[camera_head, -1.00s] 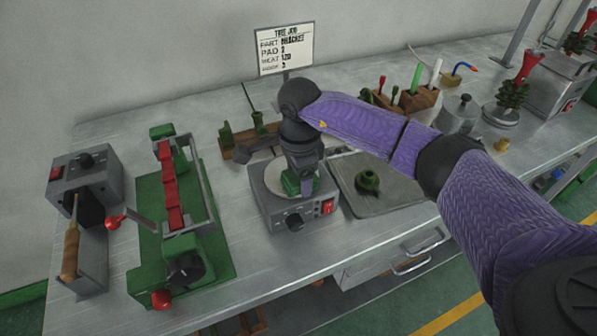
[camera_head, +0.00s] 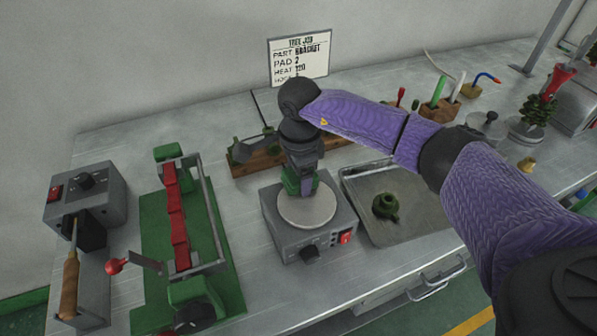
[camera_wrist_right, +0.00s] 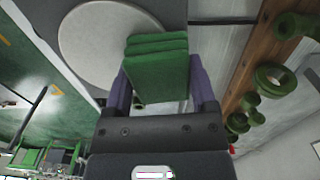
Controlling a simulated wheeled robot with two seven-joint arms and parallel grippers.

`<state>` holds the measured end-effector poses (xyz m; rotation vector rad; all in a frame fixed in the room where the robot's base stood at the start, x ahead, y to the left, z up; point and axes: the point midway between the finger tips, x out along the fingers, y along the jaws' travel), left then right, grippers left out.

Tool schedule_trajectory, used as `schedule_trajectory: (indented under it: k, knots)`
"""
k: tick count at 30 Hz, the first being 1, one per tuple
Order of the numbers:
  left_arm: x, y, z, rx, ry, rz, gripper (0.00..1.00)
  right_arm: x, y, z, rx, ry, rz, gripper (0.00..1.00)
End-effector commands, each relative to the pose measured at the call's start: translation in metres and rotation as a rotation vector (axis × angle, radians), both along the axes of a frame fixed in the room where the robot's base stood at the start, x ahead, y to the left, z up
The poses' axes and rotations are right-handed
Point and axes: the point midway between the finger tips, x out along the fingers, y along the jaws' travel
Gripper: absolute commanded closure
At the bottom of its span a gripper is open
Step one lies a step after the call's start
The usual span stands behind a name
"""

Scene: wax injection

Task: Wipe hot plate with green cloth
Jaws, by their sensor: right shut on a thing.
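The hot plate (camera_head: 308,210) is a grey box with a round pale disc on top, a black knob and a red switch on its front. My right gripper (camera_head: 299,186) points down at the back edge of the disc. It is shut on the green cloth (camera_wrist_right: 157,66), a folded pad that shows between the fingers in the right wrist view. The cloth overlaps the edge of the disc (camera_wrist_right: 100,40) in that view; I cannot tell whether it touches. My left gripper is not in view.
A tray (camera_head: 410,222) with a green part (camera_head: 385,206) stands right of the hot plate. A green clamp fixture with red blocks (camera_head: 176,212) stands left. A wooden rack (camera_head: 250,160) with green parts lies behind. A sign (camera_head: 299,55) stands at the back.

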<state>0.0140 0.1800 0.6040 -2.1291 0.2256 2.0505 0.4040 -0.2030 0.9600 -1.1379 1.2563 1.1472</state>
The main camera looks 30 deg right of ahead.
Motion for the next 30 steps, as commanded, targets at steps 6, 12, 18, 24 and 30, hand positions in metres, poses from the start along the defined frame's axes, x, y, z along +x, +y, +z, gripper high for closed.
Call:
schedule_trajectory:
  k: [6, 12, 18, 24, 30]
  knots:
    - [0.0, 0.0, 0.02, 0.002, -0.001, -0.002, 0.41, -0.001, -0.001, 0.035, 0.0, -0.004, -0.003, 0.83]
    - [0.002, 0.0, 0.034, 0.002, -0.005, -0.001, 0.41, -0.002, -0.001, 0.053, 0.0, -0.004, -0.008, 0.83]
    - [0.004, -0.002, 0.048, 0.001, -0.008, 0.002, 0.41, -0.003, -0.002, 0.07, -0.001, -0.005, -0.012, 0.83]
    - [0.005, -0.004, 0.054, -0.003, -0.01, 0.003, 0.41, -0.004, -0.002, 0.079, 0.0, -0.004, -0.015, 0.83]
    - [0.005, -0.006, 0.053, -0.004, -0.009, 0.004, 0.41, -0.004, -0.002, 0.078, 0.0, -0.003, -0.015, 0.83]
